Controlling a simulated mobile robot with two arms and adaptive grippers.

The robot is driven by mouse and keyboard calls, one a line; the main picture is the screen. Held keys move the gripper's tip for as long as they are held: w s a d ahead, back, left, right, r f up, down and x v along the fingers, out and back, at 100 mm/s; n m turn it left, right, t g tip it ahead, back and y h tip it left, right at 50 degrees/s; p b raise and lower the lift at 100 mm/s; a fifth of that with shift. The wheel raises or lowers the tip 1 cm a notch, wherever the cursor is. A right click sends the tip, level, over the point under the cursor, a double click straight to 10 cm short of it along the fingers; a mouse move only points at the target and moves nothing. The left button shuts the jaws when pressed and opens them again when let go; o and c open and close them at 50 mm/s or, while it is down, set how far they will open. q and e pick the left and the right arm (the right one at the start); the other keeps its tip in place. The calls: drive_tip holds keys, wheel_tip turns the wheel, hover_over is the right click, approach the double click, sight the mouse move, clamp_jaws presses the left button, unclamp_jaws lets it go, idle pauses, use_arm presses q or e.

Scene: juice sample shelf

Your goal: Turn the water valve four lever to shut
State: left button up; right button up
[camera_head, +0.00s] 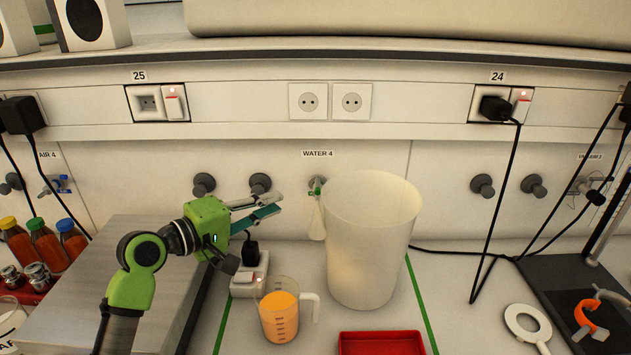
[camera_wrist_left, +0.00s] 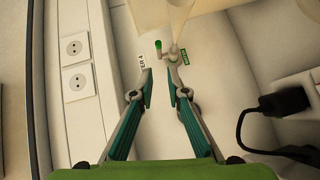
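The water valve four (camera_head: 316,187) sits on the back wall under the "WATER 4" label (camera_head: 318,154). A pale spout or tube hangs below it. In the left wrist view the valve body (camera_wrist_left: 174,56) shows with a small lever with a green end (camera_wrist_left: 158,46) beside it. My left gripper (camera_head: 280,203) is left of the valve, its fingers pointing at it. In the left wrist view the gripper (camera_wrist_left: 160,72) is open, with nothing between its fingers. One fingertip appears close to the valve body; I cannot tell whether they touch. My right gripper is not in view.
A large cream container (camera_head: 369,245) stands right of the valve. A measuring jug of orange juice (camera_head: 281,318), a white power block (camera_head: 250,276) and a red tray (camera_head: 381,345) are below. Dark wall knobs (camera_head: 260,183) sit close behind my left gripper.

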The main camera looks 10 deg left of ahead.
sight(318, 185)
use_arm(q)
drive_tip(key=p+x, duration=0.3)
drive_tip(key=x, duration=0.9)
drive_tip(key=shift+w+d, duration=0.25)
drive_tip(key=shift+d, duration=0.05)
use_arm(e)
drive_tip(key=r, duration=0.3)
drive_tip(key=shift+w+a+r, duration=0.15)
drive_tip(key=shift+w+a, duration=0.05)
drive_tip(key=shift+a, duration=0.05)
use_arm(q)
clamp_jaws()
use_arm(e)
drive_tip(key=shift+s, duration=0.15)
